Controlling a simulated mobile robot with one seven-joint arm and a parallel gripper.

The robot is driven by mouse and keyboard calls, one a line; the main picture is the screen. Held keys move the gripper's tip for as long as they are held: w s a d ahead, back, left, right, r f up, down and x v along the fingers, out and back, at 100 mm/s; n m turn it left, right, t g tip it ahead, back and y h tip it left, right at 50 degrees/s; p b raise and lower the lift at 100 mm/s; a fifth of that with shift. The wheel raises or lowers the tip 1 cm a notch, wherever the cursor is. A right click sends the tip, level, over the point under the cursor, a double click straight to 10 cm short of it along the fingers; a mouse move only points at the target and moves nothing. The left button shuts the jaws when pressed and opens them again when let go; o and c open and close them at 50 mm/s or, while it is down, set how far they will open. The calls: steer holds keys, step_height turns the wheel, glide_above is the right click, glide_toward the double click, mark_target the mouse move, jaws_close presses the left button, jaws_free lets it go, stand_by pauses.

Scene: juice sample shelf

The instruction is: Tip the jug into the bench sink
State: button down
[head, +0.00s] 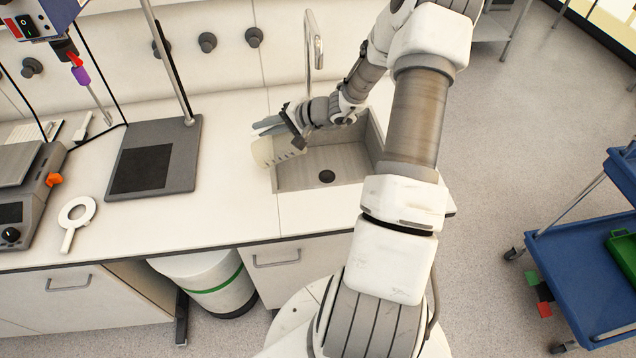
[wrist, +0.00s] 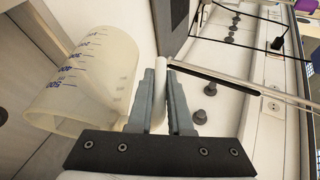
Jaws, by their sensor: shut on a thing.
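The jug (head: 268,153) is pale and translucent, with measuring marks on its side. In the head view it is strongly tilted at the left edge of the bench sink (head: 300,182), partly over the basin. My gripper (head: 268,125) is shut on the jug's handle. In the wrist view the handle (wrist: 159,92) stands between the grey fingers, with the jug body (wrist: 85,75) and its blue marks to their left. I cannot tell exactly where its mouth points, and no liquid shows. The sink's floor and dark drain (head: 326,176) are visible and look empty.
A tall curved tap (head: 319,50) rises behind the sink, close to my arm. The bench between stand and sink is clear. A blue cart (head: 585,265) stands at right.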

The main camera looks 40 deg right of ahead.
mark_target(251, 134)
steer(key=shift+a+f, duration=0.2)
steer(key=shift+f, duration=0.05)
steer(key=shift+w+a+r+n+g+h, duration=0.35)
steer(key=shift+a+r+g+h, duration=0.3)
steer(key=shift+h, duration=0.25)
steer(key=shift+a+f+h+b, duration=0.2)
steer(key=shift+h+b, duration=0.1)
steer(key=shift+w+a+g, duration=0.1)
steer(key=shift+a+g, duration=0.1)
steer(key=shift+g, duration=0.15)
steer(key=shift+w+a+f+n+h, duration=0.15)
steer(key=shift+a+f+n+h, duration=0.15)
steer(key=shift+f+h, duration=0.4)
steer(key=shift+w+a+f+g+h, duration=0.2)
steer(key=shift+a+f+g+h, duration=0.15)
steer(key=shift+f+g+h, duration=0.05)
steer(key=shift+w+a+f+n+g+h+p, duration=0.2)
steer(key=shift+a+f+g+h+p, duration=0.3)
steer(key=shift+p, duration=0.8)
steer(key=shift+w+a+f+n+g+h+p, duration=0.15)
steer(key=shift+w+a+f+h+p, duration=0.35)
steer(key=shift+p, duration=0.85)
steer(key=shift+w+a+f+n+g+h+p, duration=0.1)
steer(key=shift+a+f+g+h+p, duration=0.2)
steer(key=shift+a+h+p, duration=0.7)
